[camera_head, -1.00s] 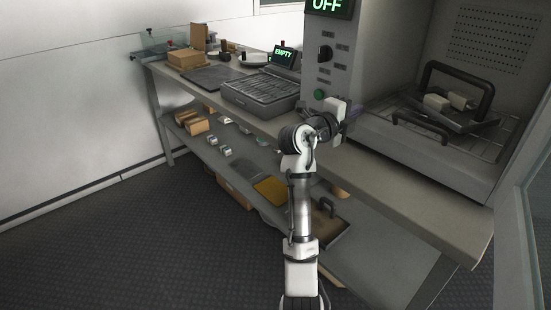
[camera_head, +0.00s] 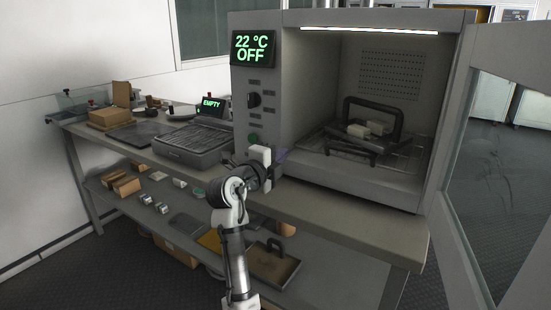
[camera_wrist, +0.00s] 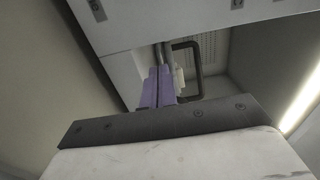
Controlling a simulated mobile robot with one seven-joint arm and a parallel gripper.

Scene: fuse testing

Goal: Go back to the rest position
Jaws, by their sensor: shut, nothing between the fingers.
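My arm reaches up from the bottom of the head view, bent at the elbow. The fingertips are small in the head view, and whether they touch the oven cannot be told.
The oven door (camera_head: 500,170) stands open at the right. A black-handled tray (camera_head: 362,150) with pale blocks sits in the chamber. The display (camera_head: 251,48) reads 22 °C OFF. A grey tray (camera_head: 190,150) stands on the bench left of my arm. The lower shelf holds boxes and another handled tray (camera_head: 275,262).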

